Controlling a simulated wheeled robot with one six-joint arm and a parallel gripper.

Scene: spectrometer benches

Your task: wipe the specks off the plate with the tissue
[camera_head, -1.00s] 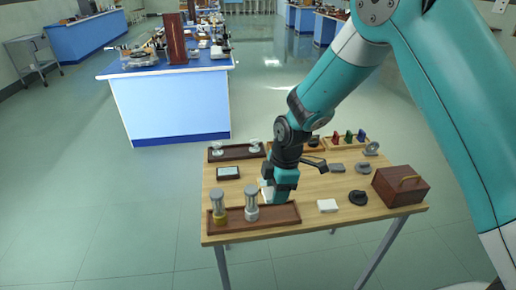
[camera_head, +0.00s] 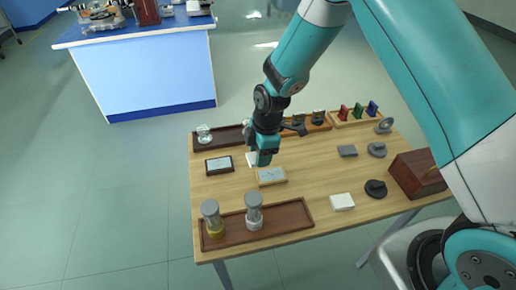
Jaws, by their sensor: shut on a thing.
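A small pale plate in a light wooden frame (camera_head: 272,176) lies near the middle of the wooden table. Its surface shows faint marks, too small to tell whether they are specks. My gripper (camera_head: 263,160) is just behind the plate, pointing down and shut. A white piece, which looks like the tissue (camera_head: 251,159), shows at the left side of the fingers; the rest of it is hidden behind them. A second pale plate in a dark frame (camera_head: 219,165) lies further left.
A brown tray (camera_head: 285,222) with two capped jars (camera_head: 254,212) is at the front. A white block (camera_head: 342,201), dark round pieces (camera_head: 376,189) and a wooden box (camera_head: 416,174) are on the right. Racks with glassware and coloured pieces (camera_head: 357,110) line the back.

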